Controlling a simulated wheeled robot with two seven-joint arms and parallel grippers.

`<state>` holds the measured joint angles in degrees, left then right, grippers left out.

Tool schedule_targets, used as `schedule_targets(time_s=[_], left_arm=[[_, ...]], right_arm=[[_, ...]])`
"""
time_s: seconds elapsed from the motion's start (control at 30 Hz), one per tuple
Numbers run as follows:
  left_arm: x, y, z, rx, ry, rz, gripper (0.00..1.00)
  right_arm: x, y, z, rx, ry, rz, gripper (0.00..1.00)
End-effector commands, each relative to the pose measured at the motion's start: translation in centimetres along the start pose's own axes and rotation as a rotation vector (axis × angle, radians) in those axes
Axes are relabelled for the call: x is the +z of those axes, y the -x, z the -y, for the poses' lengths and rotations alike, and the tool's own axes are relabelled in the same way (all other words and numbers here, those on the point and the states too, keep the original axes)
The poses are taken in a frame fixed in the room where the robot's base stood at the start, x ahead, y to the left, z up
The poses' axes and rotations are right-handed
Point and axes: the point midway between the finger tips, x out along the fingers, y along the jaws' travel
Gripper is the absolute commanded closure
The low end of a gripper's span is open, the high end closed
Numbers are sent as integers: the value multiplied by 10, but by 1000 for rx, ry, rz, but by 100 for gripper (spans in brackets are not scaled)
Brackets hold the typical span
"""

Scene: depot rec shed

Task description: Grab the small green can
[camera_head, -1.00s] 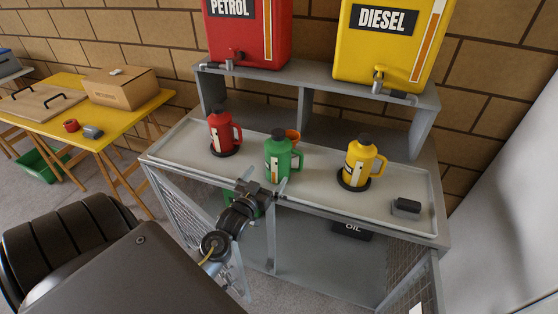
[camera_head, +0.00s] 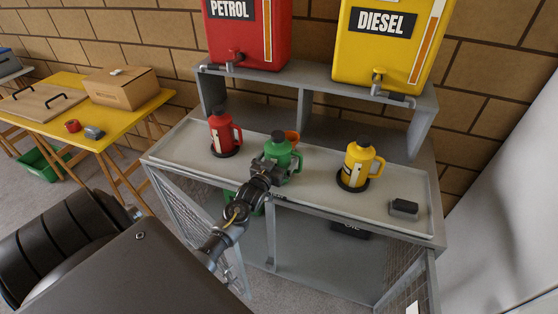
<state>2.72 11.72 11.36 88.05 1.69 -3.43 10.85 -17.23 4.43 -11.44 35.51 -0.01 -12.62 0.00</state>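The small green can (camera_head: 283,150) has a dark cap and a handle on its right. It stands upright on the grey tray top of the cabinet, between a red can (camera_head: 221,132) and a yellow can (camera_head: 358,166). My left gripper (camera_head: 276,168) is at the green can's near side and hides its lower front. One finger shows at the can's left and the other at its lower right. I cannot tell whether they press on it. My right gripper is not in view.
The red and yellow cans stand on dark round pads. A small black block (camera_head: 404,207) lies at the tray's right. Petrol (camera_head: 246,40) and diesel (camera_head: 388,50) tanks stand on the shelf above.

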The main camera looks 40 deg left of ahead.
Motion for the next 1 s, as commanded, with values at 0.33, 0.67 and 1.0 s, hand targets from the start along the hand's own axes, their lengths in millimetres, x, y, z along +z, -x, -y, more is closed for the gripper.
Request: schedule_targets(time_s=[0.33, 0.67, 1.0], left_arm=[[0, 0, 0, 0, -1, 0, 17], [-2, -1, 0, 0, 0, -5, 58], [-6, -1, 0, 0, 0, -5, 58]], right_arm=[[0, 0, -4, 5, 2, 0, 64], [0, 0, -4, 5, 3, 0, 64], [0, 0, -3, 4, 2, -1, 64]])
